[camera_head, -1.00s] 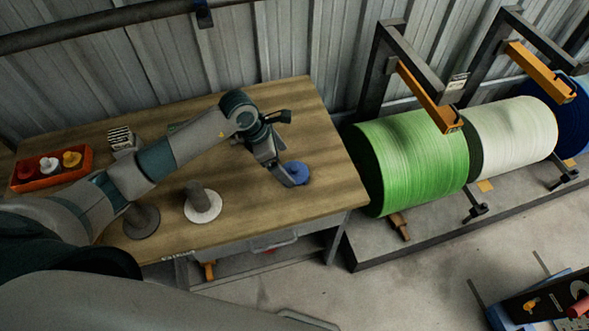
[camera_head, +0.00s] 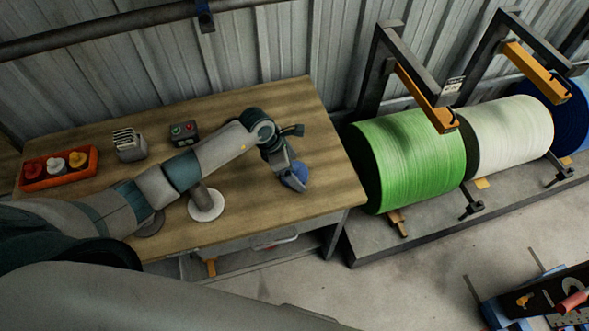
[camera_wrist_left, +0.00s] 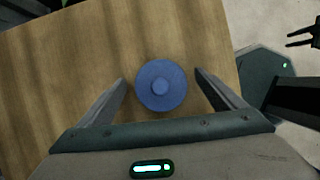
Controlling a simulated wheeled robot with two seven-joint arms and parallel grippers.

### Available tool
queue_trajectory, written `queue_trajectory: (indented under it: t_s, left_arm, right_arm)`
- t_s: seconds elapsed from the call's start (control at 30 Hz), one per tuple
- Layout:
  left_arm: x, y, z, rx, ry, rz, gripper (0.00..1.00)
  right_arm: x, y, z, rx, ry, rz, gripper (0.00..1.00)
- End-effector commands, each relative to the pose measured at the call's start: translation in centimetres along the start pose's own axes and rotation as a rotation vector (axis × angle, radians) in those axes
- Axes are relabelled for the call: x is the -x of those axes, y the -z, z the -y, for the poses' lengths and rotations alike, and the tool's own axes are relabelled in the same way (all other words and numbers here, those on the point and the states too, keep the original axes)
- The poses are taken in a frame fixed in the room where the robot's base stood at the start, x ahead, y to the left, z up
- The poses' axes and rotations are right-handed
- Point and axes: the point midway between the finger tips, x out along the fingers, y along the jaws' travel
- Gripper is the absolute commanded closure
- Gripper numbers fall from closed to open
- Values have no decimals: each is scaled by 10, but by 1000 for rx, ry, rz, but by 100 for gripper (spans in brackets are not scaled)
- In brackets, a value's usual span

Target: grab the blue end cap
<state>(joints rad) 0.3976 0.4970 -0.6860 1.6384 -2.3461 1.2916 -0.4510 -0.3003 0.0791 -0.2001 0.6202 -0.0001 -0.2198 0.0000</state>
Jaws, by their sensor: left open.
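The blue end cap (camera_head: 295,176) lies on the wooden workbench near its right end, partly hidden by my left gripper in the head view. In the left wrist view the blue end cap (camera_wrist_left: 161,86) is a round disc with a raised centre knob. My left gripper (camera_head: 291,180) is directly over it. In the wrist view the left gripper (camera_wrist_left: 160,80) is open, with one finger on each side of the cap and a gap on both sides. My right gripper is not seen clearly as a working hand in the head view.
A white-based spindle (camera_head: 206,204) stands on the workbench (camera_head: 235,225). An orange tray (camera_head: 85,172) with several caps, a slotted holder (camera_head: 129,145) and a button box (camera_head: 184,132) are behind my arm. Green (camera_head: 410,160) and white (camera_head: 510,135) rolls stand to the right.

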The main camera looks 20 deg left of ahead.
Motion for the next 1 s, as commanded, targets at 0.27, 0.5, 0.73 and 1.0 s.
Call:
queue_trajectory:
  t_s: [0.27,0.5,0.73,1.0]
  left_arm:
    - [-1,0,0,0,0,0,11]
    - [-1,0,0,0,0,0,19]
    - [-1,0,0,0,0,0,55]
    - [0,0,0,-1,-1,0,55]
  right_arm:
    - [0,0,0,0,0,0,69]
    - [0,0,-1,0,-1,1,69]
    - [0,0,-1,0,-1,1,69]
    - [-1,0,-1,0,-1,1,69]
